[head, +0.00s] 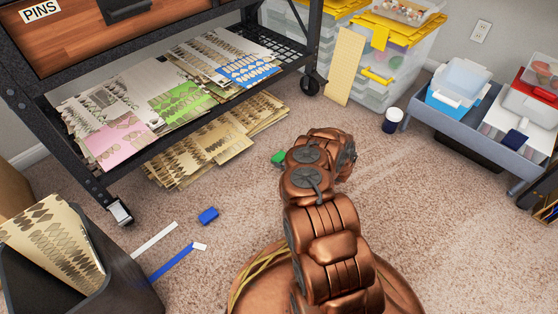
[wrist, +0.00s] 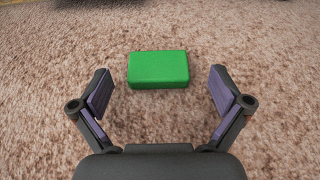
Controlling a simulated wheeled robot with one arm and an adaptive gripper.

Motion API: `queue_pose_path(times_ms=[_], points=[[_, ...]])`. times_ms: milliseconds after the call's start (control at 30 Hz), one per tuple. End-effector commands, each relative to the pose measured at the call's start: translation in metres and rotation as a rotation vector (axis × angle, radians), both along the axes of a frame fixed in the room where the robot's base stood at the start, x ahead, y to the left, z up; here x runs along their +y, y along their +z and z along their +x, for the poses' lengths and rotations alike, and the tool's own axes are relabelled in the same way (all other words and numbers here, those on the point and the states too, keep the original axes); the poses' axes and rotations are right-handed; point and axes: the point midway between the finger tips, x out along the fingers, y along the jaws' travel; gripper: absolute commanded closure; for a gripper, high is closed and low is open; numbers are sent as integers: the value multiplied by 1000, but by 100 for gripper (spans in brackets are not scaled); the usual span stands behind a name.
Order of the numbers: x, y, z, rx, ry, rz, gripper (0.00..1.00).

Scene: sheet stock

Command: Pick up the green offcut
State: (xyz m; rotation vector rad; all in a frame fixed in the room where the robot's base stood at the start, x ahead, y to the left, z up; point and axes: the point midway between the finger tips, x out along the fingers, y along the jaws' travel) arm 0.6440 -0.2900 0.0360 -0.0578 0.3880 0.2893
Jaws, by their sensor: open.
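The green offcut (wrist: 158,69) is a small green block lying flat on the carpet. In the wrist view it lies a little beyond my gripper (wrist: 160,86), roughly centred between the two fingers. My gripper is open and empty, with one dark finger with a purple pad on each side and a gap between each pad and the block. In the head view only part of the green offcut (head: 278,157) shows, just left of my copper arm. My arm hides the gripper there.
A black shelf rack (head: 200,118) with cut sheets stands behind to the left. A blue block (head: 208,216), a white strip (head: 155,240) and a blue strip (head: 172,262) lie on the carpet. A dark bin (head: 130,277) stands front left. A small jar (head: 392,121) and grey cart (head: 455,125) are right.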

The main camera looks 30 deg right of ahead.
Motion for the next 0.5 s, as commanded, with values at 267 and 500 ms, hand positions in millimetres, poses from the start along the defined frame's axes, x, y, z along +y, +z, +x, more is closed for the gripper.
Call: queue_pose_path(times_ms=[267,500], points=[[11,-17,28,3,1,-1,0],[11,-15,29,2,0,-1,1]])
